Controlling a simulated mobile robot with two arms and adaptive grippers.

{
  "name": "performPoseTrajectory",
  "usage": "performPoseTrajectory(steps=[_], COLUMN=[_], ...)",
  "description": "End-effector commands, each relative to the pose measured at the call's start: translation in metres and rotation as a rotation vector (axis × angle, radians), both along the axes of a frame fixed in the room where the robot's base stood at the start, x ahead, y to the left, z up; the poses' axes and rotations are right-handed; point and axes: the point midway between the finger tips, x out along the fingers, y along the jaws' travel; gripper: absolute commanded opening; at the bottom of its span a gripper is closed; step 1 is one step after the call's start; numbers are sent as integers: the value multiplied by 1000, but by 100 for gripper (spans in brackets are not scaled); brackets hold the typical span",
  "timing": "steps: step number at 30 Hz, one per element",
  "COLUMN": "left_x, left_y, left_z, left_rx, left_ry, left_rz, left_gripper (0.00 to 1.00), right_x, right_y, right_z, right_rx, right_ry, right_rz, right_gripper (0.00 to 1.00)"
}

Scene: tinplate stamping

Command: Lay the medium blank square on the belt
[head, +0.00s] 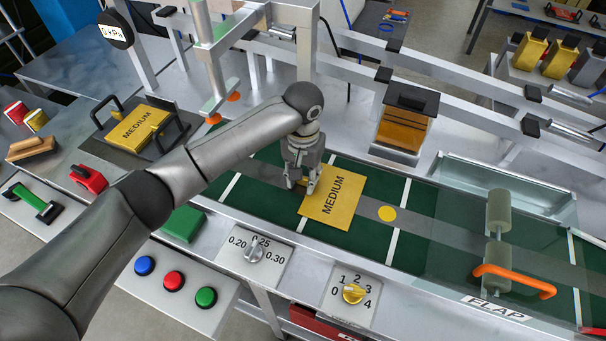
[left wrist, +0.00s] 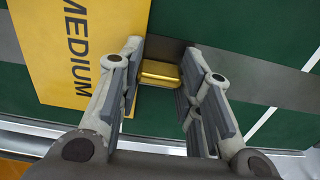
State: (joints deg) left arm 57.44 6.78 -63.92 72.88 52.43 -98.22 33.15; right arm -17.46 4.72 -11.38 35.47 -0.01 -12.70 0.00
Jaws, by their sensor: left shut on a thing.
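The medium blank (head: 332,200) is a flat yellow square marked MEDIUM, at or just above the belt's surface; I cannot tell whether it touches. It sits slightly turned to the belt's white cross lines, and shows at upper left in the left wrist view (left wrist: 70,45). My left gripper (head: 303,184) is at the blank's left edge, its fingers shut on a small gold grip (left wrist: 160,73) there. The fingers also show in the left wrist view (left wrist: 162,85). The green belt (head: 418,250) has a grey centre strip and a yellow dot (head: 387,213). My right gripper is out of view.
A stack of MEDIUM blanks (head: 140,128) stands in a black-handled holder at left. Rollers (head: 498,213) and an orange handle (head: 514,281) stand over the belt at right. Knobs (head: 354,293) and buttons (head: 174,281) line the front. A frame rail runs behind the belt.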

Motion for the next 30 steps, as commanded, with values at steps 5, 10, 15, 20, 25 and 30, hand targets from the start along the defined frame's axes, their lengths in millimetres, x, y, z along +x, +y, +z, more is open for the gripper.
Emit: performPoseTrajectory(steps=[5,10,15,20,25,30], left_x=[0,0,0,1,1,1], left_y=[0,0,0,0,-1,-1], left_z=[-1,-1,-1,4,29,67], left_rx=[0,0,0,-1,-4,-3], left_ry=[0,0,0,-2,-4,-4], left_rz=[0,0,0,-1,-2,-1], left_gripper=[41,55,55,55,55,55], right_x=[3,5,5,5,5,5], right_y=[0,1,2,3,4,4], right_z=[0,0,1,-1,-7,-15], right_rx=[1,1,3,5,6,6], right_ry=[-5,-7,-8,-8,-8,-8], right_rz=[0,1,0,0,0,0], right_gripper=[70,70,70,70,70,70])
